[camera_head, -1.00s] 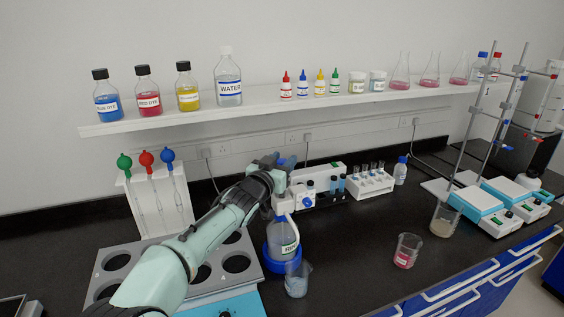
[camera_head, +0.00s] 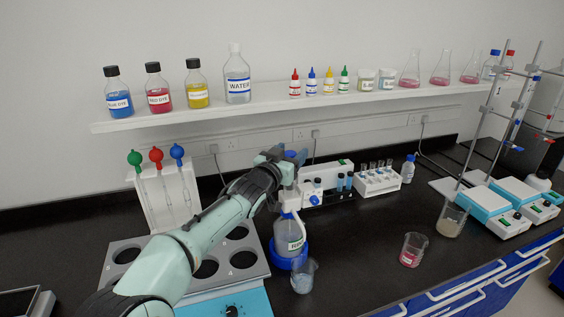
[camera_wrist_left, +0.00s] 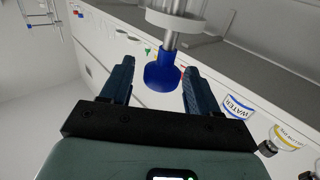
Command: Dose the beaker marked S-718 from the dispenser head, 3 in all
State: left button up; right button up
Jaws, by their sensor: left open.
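The dispenser is a bottle (camera_head: 288,236) in a blue base ring, with a white head (camera_head: 290,199) and spout on top. A small beaker (camera_head: 303,278) with grey-blue contents stands beside its front right, below the spout side. Its marking is not legible, so I cannot tell whether it is S-718. My left gripper (camera_head: 290,157) is at the top of the dispenser head. In the left wrist view, its open fingers (camera_wrist_left: 157,85) are on either side of the blue knob (camera_wrist_left: 162,74), with gaps visible. My right gripper is not in view.
A beaker with pink contents (camera_head: 412,250) stands to the right, and another beaker (camera_head: 452,219) is by the stand. A holed rack (camera_head: 185,259) is left of the dispenser. A tube rack (camera_head: 378,181) is behind.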

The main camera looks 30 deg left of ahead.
pick_arm(q)
jog(key=s+d+b, duration=0.1)
jog(key=s+b, duration=0.6)
jog(key=s, duration=0.6)
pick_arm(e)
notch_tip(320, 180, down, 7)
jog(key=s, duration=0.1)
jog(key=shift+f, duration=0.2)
